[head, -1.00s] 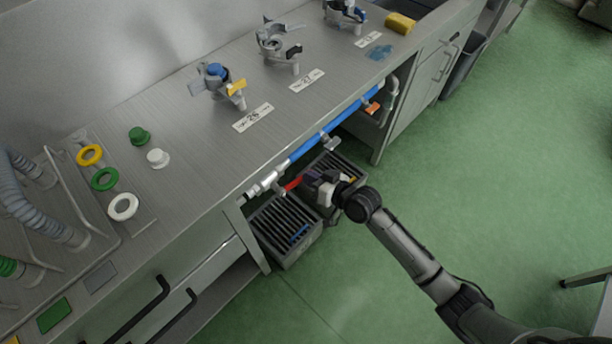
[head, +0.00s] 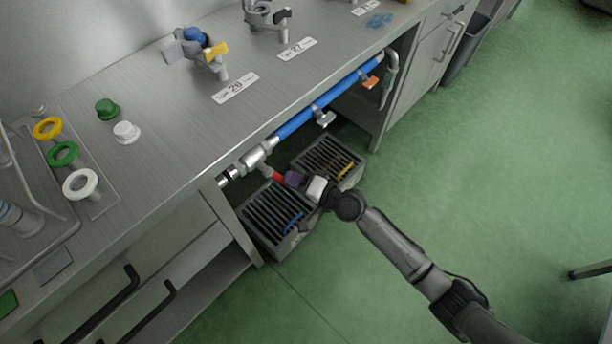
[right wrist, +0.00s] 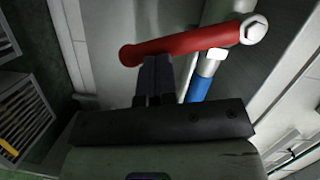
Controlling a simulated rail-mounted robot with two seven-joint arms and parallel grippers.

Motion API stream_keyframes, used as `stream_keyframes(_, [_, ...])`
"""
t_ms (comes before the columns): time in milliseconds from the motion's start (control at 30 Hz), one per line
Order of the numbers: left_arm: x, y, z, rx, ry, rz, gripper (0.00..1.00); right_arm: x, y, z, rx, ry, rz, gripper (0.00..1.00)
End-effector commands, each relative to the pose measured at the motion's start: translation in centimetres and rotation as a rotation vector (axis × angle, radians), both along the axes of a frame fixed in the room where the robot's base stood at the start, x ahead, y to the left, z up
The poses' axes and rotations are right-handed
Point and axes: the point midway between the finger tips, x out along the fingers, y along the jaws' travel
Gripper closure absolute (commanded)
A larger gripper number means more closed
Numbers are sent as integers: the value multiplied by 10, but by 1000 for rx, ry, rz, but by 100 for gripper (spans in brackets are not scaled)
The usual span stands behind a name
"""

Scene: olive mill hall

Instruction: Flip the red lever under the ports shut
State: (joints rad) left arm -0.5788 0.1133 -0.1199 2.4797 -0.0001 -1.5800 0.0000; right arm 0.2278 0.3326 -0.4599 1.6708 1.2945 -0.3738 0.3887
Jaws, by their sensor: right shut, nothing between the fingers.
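The red lever (head: 273,174) sits on the metal valve at the left end of the blue pipe (head: 325,97), under the counter's front edge. It points out from the valve towards my right gripper (head: 290,180). In the right wrist view the red lever (right wrist: 185,44) runs across the top, with its bolted pivot at the right end. My right gripper (right wrist: 155,60) is shut and empty, its fingertips right at the lever near its free end; whether they touch it I cannot tell. The ports (head: 198,52) stand on the counter above. My left gripper is not in view.
Two grey slatted crates (head: 262,226) stand on the floor below the pipe. An orange handle (head: 370,82) shows farther along the pipe. Drawers with black handles (head: 122,305) are at the lower left. The green floor (head: 500,150) to the right is mostly clear.

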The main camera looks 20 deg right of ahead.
Motion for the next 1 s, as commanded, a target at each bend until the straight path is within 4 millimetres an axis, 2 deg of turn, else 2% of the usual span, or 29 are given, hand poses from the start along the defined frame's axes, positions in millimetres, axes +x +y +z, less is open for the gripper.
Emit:
stream_keyframes(100, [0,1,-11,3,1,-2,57,-4,7,-7,83,44,1,100])
stream_keyframes(433, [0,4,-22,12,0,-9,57,-11,20,-11,249,134,1,100])
stream_keyframes(1000, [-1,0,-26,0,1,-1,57,-14,26,-11,318,172,1,100])
